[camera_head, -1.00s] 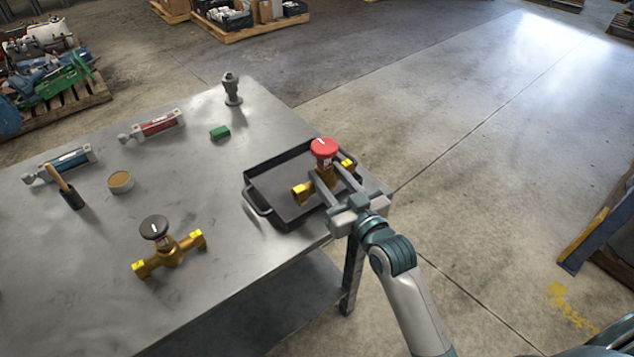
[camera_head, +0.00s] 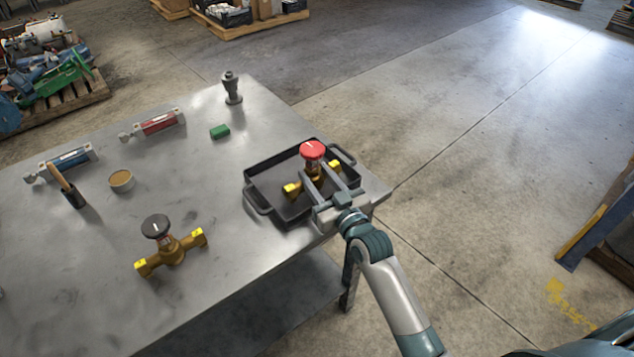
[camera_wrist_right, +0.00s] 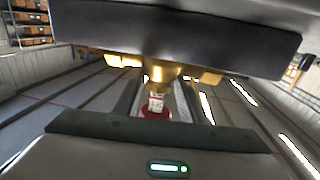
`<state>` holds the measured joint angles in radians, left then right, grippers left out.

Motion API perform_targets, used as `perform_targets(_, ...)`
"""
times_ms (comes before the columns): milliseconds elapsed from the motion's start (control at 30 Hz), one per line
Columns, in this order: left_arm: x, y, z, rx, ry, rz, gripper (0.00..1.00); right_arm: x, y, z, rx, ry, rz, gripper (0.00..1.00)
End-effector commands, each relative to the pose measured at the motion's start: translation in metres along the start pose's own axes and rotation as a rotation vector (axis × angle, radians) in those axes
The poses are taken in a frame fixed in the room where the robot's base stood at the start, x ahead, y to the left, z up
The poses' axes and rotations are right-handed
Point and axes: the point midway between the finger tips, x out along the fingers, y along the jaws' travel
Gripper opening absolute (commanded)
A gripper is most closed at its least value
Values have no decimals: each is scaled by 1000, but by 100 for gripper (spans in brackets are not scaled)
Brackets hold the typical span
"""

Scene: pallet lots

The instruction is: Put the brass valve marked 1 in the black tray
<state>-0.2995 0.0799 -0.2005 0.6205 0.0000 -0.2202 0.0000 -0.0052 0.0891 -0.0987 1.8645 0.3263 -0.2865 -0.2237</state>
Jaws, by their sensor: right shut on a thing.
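A brass valve with a red knob (camera_head: 312,150) is between the fingers of my right gripper (camera_head: 316,174), which is shut on it. The valve is upright, within the outline of the black tray (camera_head: 270,172); I cannot tell whether it touches the tray floor. In the right wrist view its brass body (camera_wrist_right: 157,72) and a small pale tag show, with the marking too small to read. A second brass valve with a black knob (camera_head: 156,227) stands on the table left of the tray; its yellow end marks are not legible. My left gripper is not in view.
The tray sits near the table's right edge.

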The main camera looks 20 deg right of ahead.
Motion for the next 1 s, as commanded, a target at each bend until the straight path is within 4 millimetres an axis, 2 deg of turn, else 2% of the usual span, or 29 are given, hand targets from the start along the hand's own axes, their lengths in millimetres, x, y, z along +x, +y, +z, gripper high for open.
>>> perform_targets(233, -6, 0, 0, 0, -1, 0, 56, 0, 0, 21, 0, 4, 0, 0)
perform_targets(633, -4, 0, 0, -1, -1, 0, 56, 0, 0, 24, 0, 6, 1, 0)
perform_targets(667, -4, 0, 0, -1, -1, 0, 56, 0, 0, 26, 0, 0, 0, 45)
perform_targets(700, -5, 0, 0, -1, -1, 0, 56, 0, 0, 26, 0, 0, 0, 55)
perform_targets(733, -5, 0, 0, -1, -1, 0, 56, 0, 0, 26, 0, 0, 0, 57)
perform_targets(1000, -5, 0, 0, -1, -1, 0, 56, 0, 0, 26, 0, 0, 0, 57)
